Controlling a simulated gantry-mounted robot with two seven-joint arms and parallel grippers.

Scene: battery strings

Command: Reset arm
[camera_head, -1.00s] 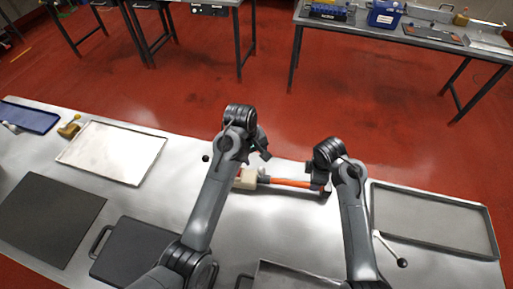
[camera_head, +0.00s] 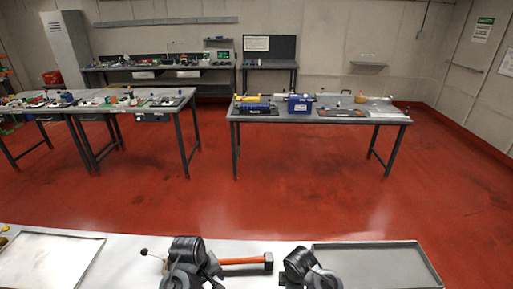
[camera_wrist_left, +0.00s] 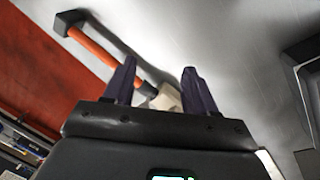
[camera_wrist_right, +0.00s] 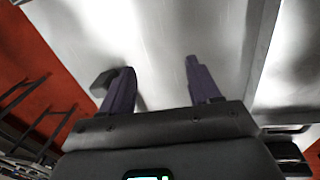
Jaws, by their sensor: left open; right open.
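A hammer-like tool with an orange handle (camera_head: 243,261) and a dark head (camera_head: 268,262) lies on the steel table in front of me. In the left wrist view its handle (camera_wrist_left: 95,47) runs past the left finger, with a cream piece (camera_wrist_left: 167,98) near the handle's end between and below the fingers. My left gripper (camera_wrist_left: 159,70) is open above it and holds nothing. My right gripper (camera_wrist_right: 160,70) is open and empty above bare steel; a dark block (camera_wrist_right: 103,83), seemingly the tool's head, shows by its left finger. In the head view both wrists partly hide the table.
A shallow light tray (camera_head: 45,262) lies at the left of my table and a grey tray (camera_head: 375,268) at the right. Red floor (camera_head: 230,205) separates my table from a far bench (camera_head: 320,112) bearing a blue box (camera_head: 299,103) and other items.

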